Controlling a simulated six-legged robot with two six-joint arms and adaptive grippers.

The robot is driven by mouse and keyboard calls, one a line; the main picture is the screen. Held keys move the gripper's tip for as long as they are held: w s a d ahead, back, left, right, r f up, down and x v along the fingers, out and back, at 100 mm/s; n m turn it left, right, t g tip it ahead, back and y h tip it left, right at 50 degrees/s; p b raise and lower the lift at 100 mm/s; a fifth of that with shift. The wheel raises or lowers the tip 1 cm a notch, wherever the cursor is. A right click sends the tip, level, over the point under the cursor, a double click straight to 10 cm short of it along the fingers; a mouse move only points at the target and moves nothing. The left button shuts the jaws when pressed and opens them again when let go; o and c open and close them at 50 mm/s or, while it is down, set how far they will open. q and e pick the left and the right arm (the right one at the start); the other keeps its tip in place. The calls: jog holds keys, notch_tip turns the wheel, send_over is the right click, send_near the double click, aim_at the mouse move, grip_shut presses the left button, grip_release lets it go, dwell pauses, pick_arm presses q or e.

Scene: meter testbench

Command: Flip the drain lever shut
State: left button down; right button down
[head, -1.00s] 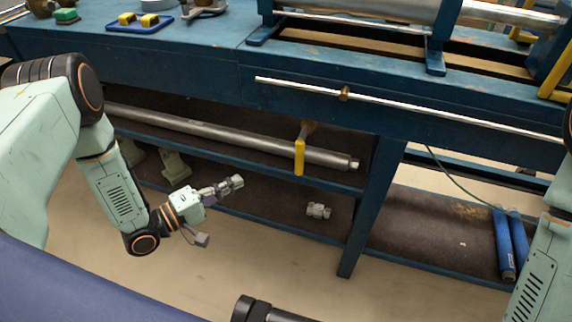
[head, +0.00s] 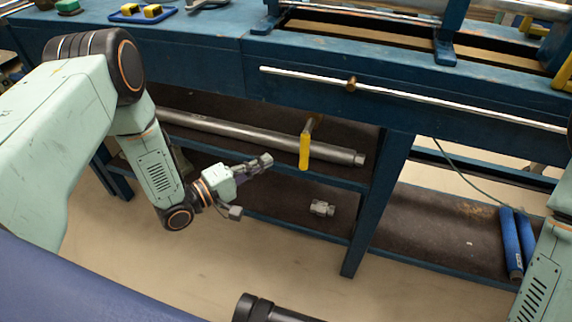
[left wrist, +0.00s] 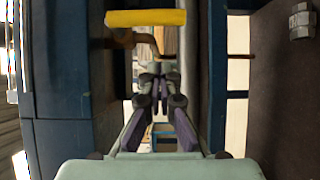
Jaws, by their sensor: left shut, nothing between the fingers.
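The drain lever (head: 305,150) has a yellow handle hanging straight down from a brass-coloured fitting under the bench's front. In the left wrist view the yellow handle (left wrist: 146,17) lies across the top of the picture, with the brass fitting below it. My left gripper (head: 263,162) is shut and empty. It is left of the handle and a little lower in the head view, with a gap between them. The closed fingers also show in the left wrist view (left wrist: 158,82). My right gripper is out of view; only part of my right arm shows at the right edge.
The blue bench (head: 205,58) has a long metal rod (head: 410,95) along its front. A thick grey pipe (head: 260,141) lies on the upper shelf behind the lever. A small metal fitting (head: 321,208) sits on the lower shelf.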

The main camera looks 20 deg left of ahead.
aim_at(307, 146)
pick_arm(q)
jog(key=w+d, duration=0.1)
jog(key=d+b, duration=0.1)
jog(key=d, duration=0.1)
jog(key=w+d, duration=0.1)
jog(key=d, duration=0.1)
jog(key=shift+w+d+b, duration=0.2)
jog(key=shift+w+b, duration=0.1)
jog(key=shift+b, duration=0.05)
